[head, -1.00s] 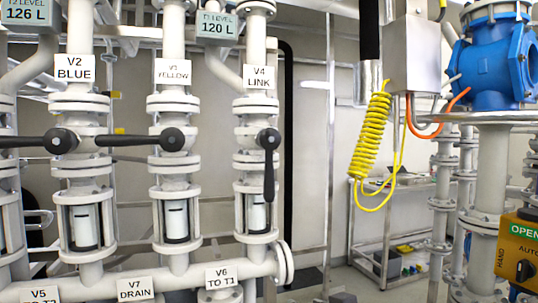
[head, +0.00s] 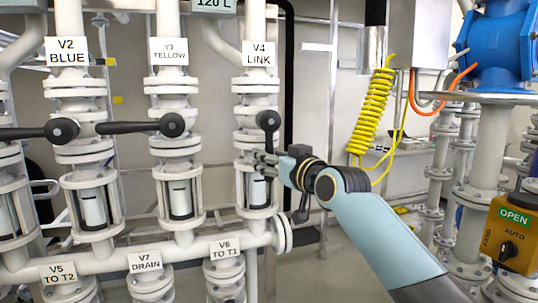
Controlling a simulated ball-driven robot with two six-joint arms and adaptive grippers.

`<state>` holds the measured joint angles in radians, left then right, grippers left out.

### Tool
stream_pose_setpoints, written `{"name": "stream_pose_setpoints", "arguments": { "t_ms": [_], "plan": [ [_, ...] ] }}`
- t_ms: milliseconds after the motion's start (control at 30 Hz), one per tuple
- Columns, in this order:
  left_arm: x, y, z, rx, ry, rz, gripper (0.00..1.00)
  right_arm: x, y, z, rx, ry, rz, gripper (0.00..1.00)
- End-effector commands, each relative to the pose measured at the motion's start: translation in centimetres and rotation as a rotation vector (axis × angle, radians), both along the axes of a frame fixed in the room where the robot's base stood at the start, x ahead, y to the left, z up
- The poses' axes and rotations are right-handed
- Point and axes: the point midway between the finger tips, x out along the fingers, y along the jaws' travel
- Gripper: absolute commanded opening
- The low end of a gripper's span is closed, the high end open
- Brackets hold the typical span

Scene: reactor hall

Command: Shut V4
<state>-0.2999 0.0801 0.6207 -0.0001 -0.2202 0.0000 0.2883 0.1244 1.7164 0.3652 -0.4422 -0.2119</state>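The V4 LINK valve stands on the right-hand vertical pipe under its white label (head: 258,54). Its black lever (head: 268,121) has a round hub and points straight down, in line with the pipe. The lower part of the lever is hidden by my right gripper. My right gripper (head: 262,163) comes in from the right and its fingertips are at the lever's lower part, in front of the pipe. I cannot tell whether the fingers are around the lever or touching it, or how far they are closed. My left gripper is not in view.
The V2 lever (head: 62,130) and V3 lever (head: 172,124) lie horizontal across their pipes, left of V4. A lower pipe (head: 110,262) carries V5, V7 and V6 labels. A yellow coiled hose (head: 373,112) and an orange control box (head: 508,238) are to the right.

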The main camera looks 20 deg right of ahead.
Motion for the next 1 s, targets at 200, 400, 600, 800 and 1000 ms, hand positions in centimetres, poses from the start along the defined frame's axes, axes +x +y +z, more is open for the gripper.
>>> {"name": "stream_pose_setpoints", "arguments": {
  "t_ms": [200,400,600,800,1000],
  "plan": [
    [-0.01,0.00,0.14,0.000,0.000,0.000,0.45,1.11,0.17,0.03,0.000,-0.001,0.000,0.45],
    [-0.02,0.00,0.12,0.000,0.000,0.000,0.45,1.09,0.16,0.00,0.000,-0.001,0.000,0.45],
    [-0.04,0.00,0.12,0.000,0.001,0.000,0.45,1.07,0.15,0.00,0.000,-0.001,0.000,0.19],
    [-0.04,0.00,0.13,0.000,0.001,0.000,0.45,1.06,0.15,-0.01,0.000,0.000,0.000,0.00],
    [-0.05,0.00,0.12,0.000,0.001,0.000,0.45,1.05,0.15,-0.03,0.000,0.000,0.000,0.00]
  ]
}}
